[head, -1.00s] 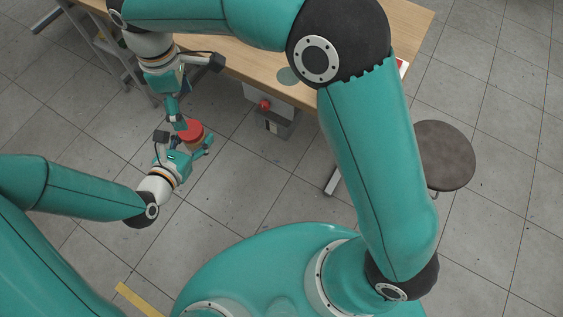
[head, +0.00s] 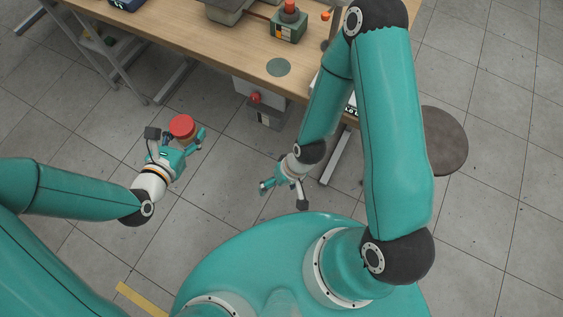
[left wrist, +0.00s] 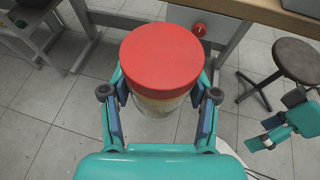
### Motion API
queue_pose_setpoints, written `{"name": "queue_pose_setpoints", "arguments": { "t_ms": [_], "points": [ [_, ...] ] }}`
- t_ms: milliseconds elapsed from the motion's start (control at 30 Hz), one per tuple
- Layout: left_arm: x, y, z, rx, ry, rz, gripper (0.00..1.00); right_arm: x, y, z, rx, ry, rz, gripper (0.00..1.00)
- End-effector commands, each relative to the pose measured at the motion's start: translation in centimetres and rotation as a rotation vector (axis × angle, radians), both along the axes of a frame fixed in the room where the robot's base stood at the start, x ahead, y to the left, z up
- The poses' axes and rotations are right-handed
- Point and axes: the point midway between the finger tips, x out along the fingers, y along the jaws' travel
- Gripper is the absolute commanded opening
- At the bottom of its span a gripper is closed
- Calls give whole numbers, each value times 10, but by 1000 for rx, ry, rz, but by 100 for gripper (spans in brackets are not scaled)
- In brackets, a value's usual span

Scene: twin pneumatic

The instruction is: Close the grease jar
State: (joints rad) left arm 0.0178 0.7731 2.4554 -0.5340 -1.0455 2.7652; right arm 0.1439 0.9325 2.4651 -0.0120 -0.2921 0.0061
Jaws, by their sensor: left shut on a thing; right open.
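The grease jar (left wrist: 158,105) is a clear jar with pale contents, held upright between the fingers of my left gripper (left wrist: 160,112). A red lid (left wrist: 162,58) sits on top of the jar; it also shows in the head view (head: 182,126). Whether the lid is screwed tight cannot be told. My left gripper (head: 185,146) is shut on the jar, held over the floor in front of the table. My right gripper (head: 283,190) is open and empty, to the right of the jar and well apart from it. It also shows at the right edge of the left wrist view (left wrist: 283,130).
The wooden table (head: 200,50) lies beyond the grippers, with a green round spot (head: 278,67) and a green box with a red button (head: 289,25) on it. A dark round stool (head: 445,138) stands at the right. Open floor lies between the two grippers.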

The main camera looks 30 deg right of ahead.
Motion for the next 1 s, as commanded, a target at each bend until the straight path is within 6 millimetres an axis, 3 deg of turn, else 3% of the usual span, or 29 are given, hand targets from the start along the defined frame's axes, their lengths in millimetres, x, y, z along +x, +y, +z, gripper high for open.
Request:
{"name": "queue_pose_setpoints", "arguments": {
  "t_ms": [133, 567, 667, 800, 1000],
  "points": [
    [0, 0, 1, -1, -2, 0, 0, -8, -6, -4, -4, -4, -37, 88],
    [8, 8, 2, 1, -4, 40, 0, -8, -7, -4, -5, -7, -39, 88],
    [26, 27, 4, 6, -6, 137, 0, -8, -7, -4, -5, -7, -38, 88],
    [59, 74, 9, 10, -9, 353, 0, -8, -7, -4, -5, -7, -38, 88],
    [87, 136, 17, 4, -6, 623, 0, -8, -6, -4, -5, -7, -38, 88]
  ]
}}
